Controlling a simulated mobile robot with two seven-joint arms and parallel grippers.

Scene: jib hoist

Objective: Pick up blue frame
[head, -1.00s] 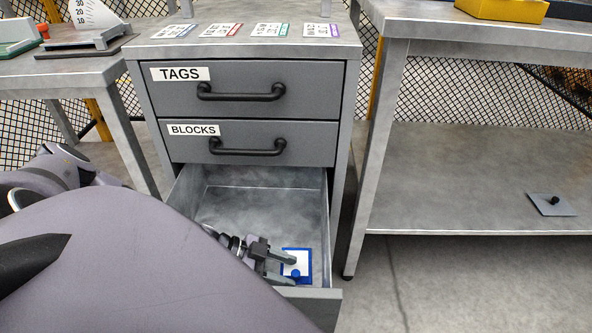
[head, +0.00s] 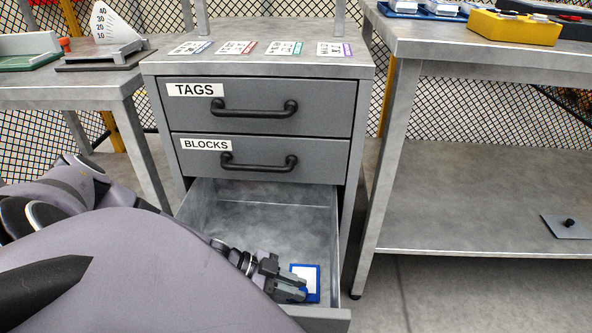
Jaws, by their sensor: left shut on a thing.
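The blue frame (head: 313,284), a small blue-edged square with a white face, is in the open bottom drawer (head: 259,212) near its front right corner. My left gripper (head: 302,284) reaches into the drawer from the left and is shut on the blue frame at its left side. The fingers hide part of the frame's left edge. I cannot tell whether the frame is lifted off the drawer floor. My right gripper is not in view.
Shut drawers labelled TAGS (head: 265,108) and BLOCKS (head: 262,161) sit above the open one. Cards lie on the cabinet top (head: 225,64). A workbench with a lower shelf (head: 470,205) stands at right, and another table (head: 70,88) at left. The rest of the drawer is empty.

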